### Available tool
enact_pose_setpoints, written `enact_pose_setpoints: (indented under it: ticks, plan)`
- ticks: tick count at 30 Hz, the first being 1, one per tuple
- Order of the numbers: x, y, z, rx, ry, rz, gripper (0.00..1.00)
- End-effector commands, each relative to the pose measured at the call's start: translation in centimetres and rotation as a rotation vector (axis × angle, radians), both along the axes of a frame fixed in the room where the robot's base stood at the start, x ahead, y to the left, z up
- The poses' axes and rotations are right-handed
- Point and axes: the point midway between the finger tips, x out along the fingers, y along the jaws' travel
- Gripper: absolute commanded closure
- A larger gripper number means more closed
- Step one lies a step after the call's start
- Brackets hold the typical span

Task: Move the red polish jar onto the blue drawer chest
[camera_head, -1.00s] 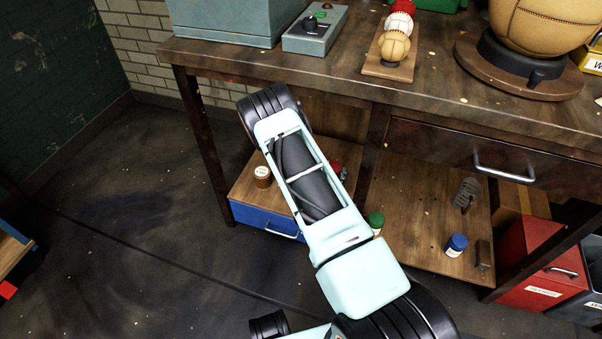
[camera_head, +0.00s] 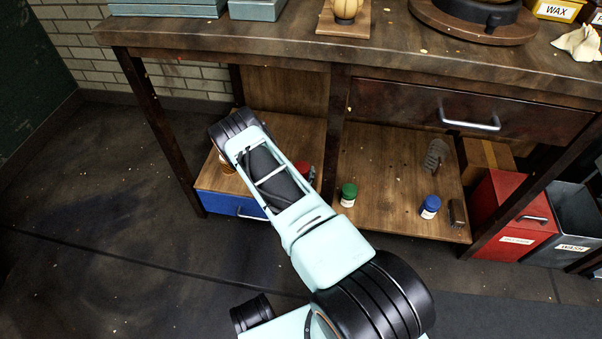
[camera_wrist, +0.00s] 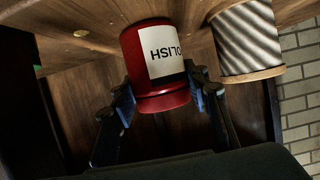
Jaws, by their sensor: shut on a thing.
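The red polish jar (camera_wrist: 158,63) is between the two fingers of my gripper (camera_wrist: 164,102) in the wrist view, its label upside down in that picture. My gripper is shut on it. In the head view only a bit of the red jar (camera_head: 303,169) shows beside my arm, which hides most of it. The blue drawer chest (camera_head: 215,203) stands under the left part of the bench, its wooden top partly behind my arm. I cannot tell whether the jar touches a surface.
A thread spool (camera_wrist: 246,40) stands close beside the jar; it also shows at the chest's left (camera_head: 227,165). A green-lidded jar (camera_head: 348,193) and a blue jar (camera_head: 429,206) stand on the lower shelf (camera_head: 385,205). A bench leg (camera_head: 160,135) rises at the left.

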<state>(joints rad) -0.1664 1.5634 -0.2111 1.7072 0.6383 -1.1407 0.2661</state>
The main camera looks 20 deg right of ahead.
Motion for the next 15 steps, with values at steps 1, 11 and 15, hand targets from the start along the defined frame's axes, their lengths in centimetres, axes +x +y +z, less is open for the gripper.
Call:
enact_pose_setpoints:
  ticks: [1, 11, 15]
  plan:
    - [0.14, -0.03, 0.26, -0.001, -0.004, 0.0, 0.91]
    - [0.05, -0.01, -0.27, -0.001, -0.001, 0.0, 0.55]
    - [0.04, -0.01, -0.24, -0.001, -0.001, 0.0, 0.4]
